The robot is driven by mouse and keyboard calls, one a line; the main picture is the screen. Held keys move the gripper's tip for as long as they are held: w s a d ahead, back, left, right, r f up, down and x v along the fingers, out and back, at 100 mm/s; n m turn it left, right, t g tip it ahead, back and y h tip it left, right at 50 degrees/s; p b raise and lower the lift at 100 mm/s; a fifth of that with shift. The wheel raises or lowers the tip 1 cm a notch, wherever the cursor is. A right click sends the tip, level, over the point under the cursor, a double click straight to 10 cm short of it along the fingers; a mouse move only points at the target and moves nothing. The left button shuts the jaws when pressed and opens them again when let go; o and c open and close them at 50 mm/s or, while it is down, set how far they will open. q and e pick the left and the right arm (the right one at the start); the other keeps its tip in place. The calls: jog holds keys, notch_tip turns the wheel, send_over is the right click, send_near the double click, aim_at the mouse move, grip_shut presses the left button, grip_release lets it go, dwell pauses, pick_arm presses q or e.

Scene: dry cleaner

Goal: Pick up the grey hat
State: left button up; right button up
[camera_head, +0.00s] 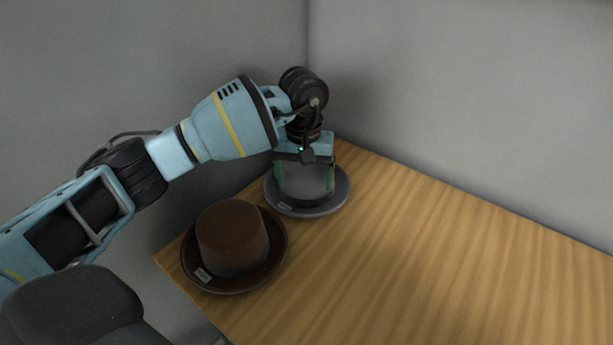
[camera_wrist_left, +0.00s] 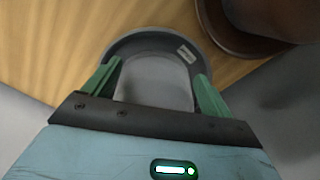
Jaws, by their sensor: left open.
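The grey hat (camera_head: 325,205) rests brim down on the wooden table near its far corner. My left gripper (camera_head: 304,188) reaches down over it from above, with its fingers on either side of the crown. In the left wrist view the grey hat (camera_wrist_left: 150,80) lies between the green fingertips of my left gripper (camera_wrist_left: 155,82). The fingers are apart, beside the crown. Whether they touch it cannot be told. The gripper hides part of the crown in the head view. My right gripper is not in view.
A brown hat (camera_head: 232,237) with a tag on its brim stands close by on the table, nearer the left edge. A dark chair (camera_head: 75,305) is at the lower left. Grey walls rise behind the table (camera_head: 430,255), whose right part is clear.

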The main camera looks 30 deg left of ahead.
pick_arm(q)
notch_tip(320, 180, down, 5)
jog(key=shift+s+a+r, duration=0.1)
jog(key=shift+s+a, duration=0.05)
jog(key=shift+c, duration=0.4)
jog(key=c, duration=1.6)
jog(key=shift+r, duration=0.45)
jog(key=r, duration=0.2)
jog(key=shift+s+d+r, duration=0.2)
jog(key=shift+d+r, duration=0.1)
jog(key=shift+d, duration=0.1)
jog(key=s+d, duration=0.2)
jog(key=d, duration=0.2)
jog(key=s+d+r, duration=0.1)
jog(key=s+d, duration=0.2)
jog(key=d, duration=0.1)
jog(key=s+d, duration=0.2)
jog(key=d, duration=0.3)
jog(key=shift+s+d+r+b, duration=0.1)
jog(key=shift+s+r+b, duration=0.05)
jog(key=shift+r+b, duration=0.15)
